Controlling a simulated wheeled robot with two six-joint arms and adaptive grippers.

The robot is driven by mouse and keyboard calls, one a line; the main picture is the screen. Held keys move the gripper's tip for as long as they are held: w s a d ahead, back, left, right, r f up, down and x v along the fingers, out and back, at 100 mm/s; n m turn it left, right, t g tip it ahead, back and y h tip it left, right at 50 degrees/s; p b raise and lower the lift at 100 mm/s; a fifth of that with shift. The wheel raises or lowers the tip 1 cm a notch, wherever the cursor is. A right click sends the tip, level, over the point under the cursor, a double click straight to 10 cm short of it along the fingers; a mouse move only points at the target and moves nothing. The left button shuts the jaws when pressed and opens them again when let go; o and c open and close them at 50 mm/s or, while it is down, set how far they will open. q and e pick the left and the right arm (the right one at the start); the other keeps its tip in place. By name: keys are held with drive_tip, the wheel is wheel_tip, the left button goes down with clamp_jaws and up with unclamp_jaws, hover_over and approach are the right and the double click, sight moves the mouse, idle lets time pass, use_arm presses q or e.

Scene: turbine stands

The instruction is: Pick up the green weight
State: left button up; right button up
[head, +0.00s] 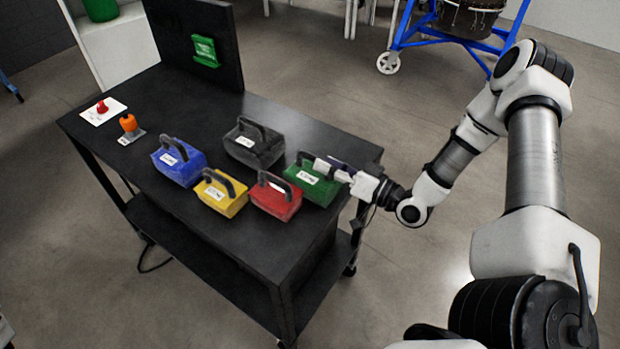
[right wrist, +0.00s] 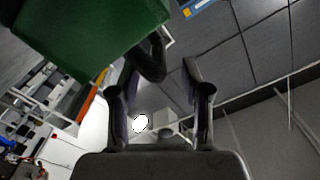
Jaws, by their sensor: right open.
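The green weight (head: 307,188) sits at the right end of the black table, with a white label and a black handle on top. My right gripper (head: 336,168) is at this weight's handle, coming in from the right. In the right wrist view my gripper (right wrist: 160,70) is open, and the green weight (right wrist: 85,30) fills the upper left. The dark handle (right wrist: 153,58) shows close to the left finger; I cannot tell if it is fully between the fingers. My left gripper is not in view.
A red weight (head: 275,200) stands close beside the green one. Yellow (head: 220,197), blue (head: 178,165) and black (head: 253,147) weights stand farther left on the table (head: 190,100). An upright black panel (head: 195,40) rises at the back.

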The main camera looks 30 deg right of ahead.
sight(314, 156)
drive_tip(key=x, duration=0.3)
drive_tip(key=shift+w+a+f, duration=0.1)
drive_tip(key=shift+w+a, duration=0.05)
drive_tip(key=shift+w, duration=0.15)
drive_tip(key=shift+w+a, duration=0.2)
drive_tip(key=shift+w, duration=0.25)
drive_tip(key=shift+s, duration=0.1)
drive_tip(key=shift+s+d, duration=0.1)
drive_tip(key=c, duration=0.9)
clamp_jaws()
